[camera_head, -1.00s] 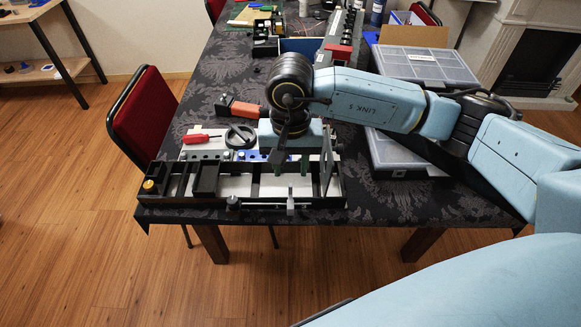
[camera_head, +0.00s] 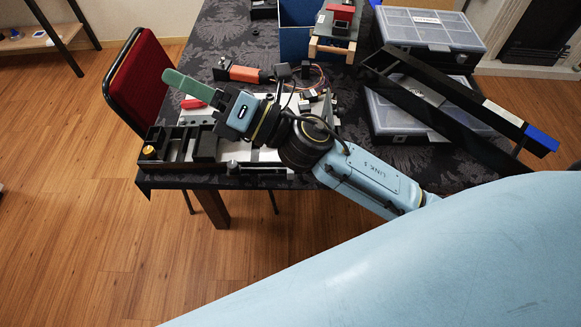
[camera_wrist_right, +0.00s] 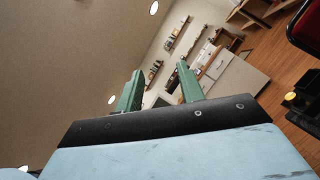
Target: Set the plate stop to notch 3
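A black framed fixture (camera_head: 170,166) with compartments and a brass-coloured knob (camera_head: 149,151) lies along the table's front edge. A grey rail (camera_head: 265,168) with a small dark knob (camera_head: 232,168) runs along its front right part. I cannot single out the plate stop or read its notches. My right gripper (camera_head: 188,88) is raised above the fixture's middle and points up-left, away from the rail. In the right wrist view its green fingers (camera_wrist_right: 160,70) are apart with nothing between them. My right arm hides part of the fixture's right end. My left gripper is not in view.
An orange-handled tool (camera_head: 244,74) and a red handle (camera_head: 193,103) lie behind the fixture. A long black frame with a blue end (camera_head: 541,139) slants across the clear-lidded organizers (camera_head: 432,30) at right. A red chair (camera_head: 142,82) stands left.

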